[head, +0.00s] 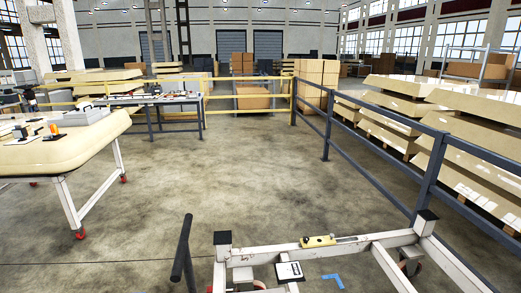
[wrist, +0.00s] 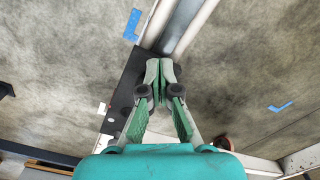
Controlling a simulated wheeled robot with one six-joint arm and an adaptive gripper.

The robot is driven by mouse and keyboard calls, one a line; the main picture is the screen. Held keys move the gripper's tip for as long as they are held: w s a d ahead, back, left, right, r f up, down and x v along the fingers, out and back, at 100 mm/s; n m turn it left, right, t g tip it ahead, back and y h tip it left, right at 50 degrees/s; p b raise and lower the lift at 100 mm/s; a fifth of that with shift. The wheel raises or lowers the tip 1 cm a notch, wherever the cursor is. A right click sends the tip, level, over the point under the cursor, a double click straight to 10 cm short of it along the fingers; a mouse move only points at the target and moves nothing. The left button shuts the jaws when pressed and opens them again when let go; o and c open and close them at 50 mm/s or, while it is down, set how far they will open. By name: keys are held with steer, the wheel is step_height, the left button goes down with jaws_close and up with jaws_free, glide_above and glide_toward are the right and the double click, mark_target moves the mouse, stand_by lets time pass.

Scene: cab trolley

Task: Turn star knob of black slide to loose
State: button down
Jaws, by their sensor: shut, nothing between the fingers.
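In the wrist view my gripper (wrist: 160,70) is shut, with its green-padded fingertips together and nothing between them. It points down over a white trolley rail. A black slide (wrist: 126,84) lies along this rail, just left of the fingertips. A small dark round part (wrist: 177,71) shows just right of the fingertips; I cannot tell whether it is the star knob. The fingers hide part of the slide, and I cannot tell whether they touch it. In the head view the white trolley frame (head: 380,268) stands at the bottom; my gripper is not seen there.
A dark upright bar (head: 182,250) stands left of the trolley. A yellow tool (head: 318,241) lies on its cross rail. A grey railing (head: 375,173) runs along the right. A cream-topped table (head: 80,138) stands at the left. The concrete floor (head: 220,175) between is clear.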

steer(key=shift+s+d, duration=0.5)
steer(key=shift+s, duration=0.3)
steer(key=shift+s+d, duration=0.3)
steer(key=shift+d, duration=0.1)
stand_by(0.7)
steer(key=shift+s, duration=0.1)
steer(key=shift+s+a, duration=0.2)
steer(key=shift+s, duration=0.05)
step_height(320, 180, up, 6)
stand_by(0.6)
steer(key=shift+a, duration=0.1)
